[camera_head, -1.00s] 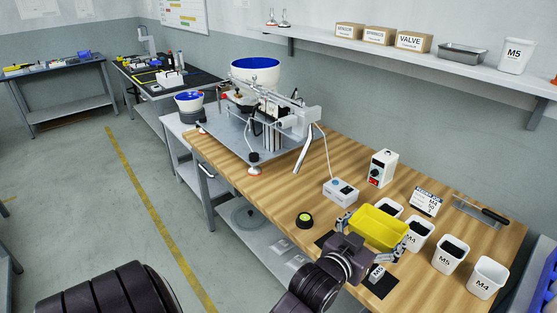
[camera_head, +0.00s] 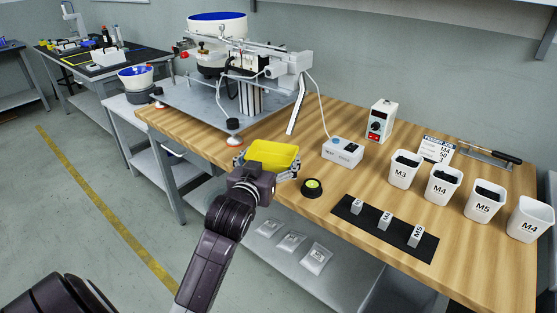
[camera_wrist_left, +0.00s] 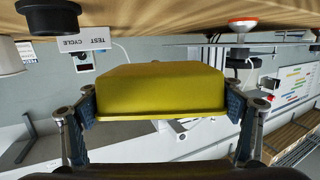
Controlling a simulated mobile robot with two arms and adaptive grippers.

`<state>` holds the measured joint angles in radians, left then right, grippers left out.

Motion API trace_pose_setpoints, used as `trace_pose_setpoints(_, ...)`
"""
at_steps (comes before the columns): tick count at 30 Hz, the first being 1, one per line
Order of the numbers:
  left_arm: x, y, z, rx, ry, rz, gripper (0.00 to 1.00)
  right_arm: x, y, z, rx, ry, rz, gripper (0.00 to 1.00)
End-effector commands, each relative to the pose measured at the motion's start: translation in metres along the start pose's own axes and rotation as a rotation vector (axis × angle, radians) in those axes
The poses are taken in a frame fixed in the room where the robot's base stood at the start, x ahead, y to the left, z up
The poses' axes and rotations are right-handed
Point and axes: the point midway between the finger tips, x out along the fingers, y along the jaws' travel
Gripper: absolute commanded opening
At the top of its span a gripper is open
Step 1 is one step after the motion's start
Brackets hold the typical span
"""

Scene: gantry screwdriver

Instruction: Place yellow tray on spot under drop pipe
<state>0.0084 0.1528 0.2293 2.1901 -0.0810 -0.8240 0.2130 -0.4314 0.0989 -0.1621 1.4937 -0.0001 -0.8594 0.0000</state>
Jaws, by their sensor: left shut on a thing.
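The yellow tray (camera_head: 275,153) is held by my left gripper (camera_head: 267,164), with a finger on each of two opposite sides. In the left wrist view the tray (camera_wrist_left: 160,92) fills the space between the fingers of the left gripper (camera_wrist_left: 161,106). The tray is near the bench's front edge, in front of the feeder machine. The drop pipe (camera_head: 297,108) slants down from the machine's right side, behind and to the right of the tray. I cannot make out a marked spot under it. My right gripper is out of view.
A test cycle box (camera_head: 343,152) stands right of the pipe, and a round black button with a yellow-green top (camera_head: 312,187) is right of my gripper. The machine's base plate (camera_head: 195,112) lies behind left. Several white bins (camera_head: 404,170) and a black mat (camera_head: 380,237) are farther right.

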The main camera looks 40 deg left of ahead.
Motion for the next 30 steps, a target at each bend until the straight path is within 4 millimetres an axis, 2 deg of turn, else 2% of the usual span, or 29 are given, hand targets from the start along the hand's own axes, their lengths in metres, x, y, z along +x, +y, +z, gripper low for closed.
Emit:
trace_pose_setpoints(3,0.032,0.0,0.012,0.001,0.0,-0.001,0.6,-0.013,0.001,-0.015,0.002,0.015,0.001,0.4)
trace_pose_setpoints(9,0.074,0.0,0.026,0.0,0.0,0.0,0.6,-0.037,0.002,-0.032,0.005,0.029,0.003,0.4)
trace_pose_setpoints(17,0.095,0.001,0.032,0.0,0.002,0.001,0.6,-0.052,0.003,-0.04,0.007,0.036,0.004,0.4)
trace_pose_setpoints(24,0.121,0.0,0.048,0.001,0.0,0.0,0.6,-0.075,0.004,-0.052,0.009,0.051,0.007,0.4)
trace_pose_setpoints(30,0.124,0.0,0.049,0.001,0.001,0.0,0.6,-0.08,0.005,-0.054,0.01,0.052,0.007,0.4)
